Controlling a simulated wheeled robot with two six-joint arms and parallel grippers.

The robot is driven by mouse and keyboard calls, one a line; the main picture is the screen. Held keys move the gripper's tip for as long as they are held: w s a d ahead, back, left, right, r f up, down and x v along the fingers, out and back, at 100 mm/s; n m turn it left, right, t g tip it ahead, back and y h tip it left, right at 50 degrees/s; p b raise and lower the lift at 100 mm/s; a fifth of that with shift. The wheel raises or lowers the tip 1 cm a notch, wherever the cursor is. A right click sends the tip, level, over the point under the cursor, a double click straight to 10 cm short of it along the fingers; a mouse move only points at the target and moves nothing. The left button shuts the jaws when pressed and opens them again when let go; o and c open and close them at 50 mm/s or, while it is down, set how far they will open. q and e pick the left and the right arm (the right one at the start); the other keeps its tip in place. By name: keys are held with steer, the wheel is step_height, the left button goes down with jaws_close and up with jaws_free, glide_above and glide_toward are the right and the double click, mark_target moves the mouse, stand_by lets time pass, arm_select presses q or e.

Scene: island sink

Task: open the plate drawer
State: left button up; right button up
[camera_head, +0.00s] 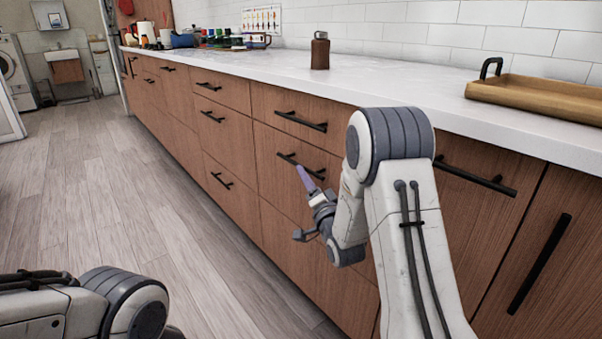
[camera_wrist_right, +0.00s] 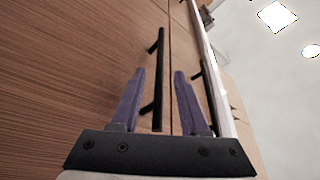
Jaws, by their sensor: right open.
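Wood-fronted drawers with black bar handles run under the counter. The drawer front (camera_head: 275,155) facing my right gripper (camera_head: 303,177) is closed. Its black handle (camera_head: 290,158) lies just by the purple fingertips. In the right wrist view my right gripper (camera_wrist_right: 157,88) is open and empty, with the handle (camera_wrist_right: 158,75) showing between the two fingers. I cannot tell whether the fingers are around the bar or short of it. The upper drawer's handle (camera_head: 300,121) also shows. My left gripper is out of view; only part of the left arm shows.
The white countertop (camera_head: 400,85) overhangs the drawers. On it stand a brown bottle (camera_head: 320,52), a wooden tray (camera_head: 535,95) and, farther off, several kitchen items. More closed drawers and a door with an upright handle (camera_head: 540,263) flank this one. The wood floor (camera_head: 130,190) at left is clear.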

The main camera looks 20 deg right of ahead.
steer(key=shift+b+x, duration=0.3)
steer(key=shift+x, duration=1.8)
jaws_close()
steer(key=shift+f, duration=0.1)
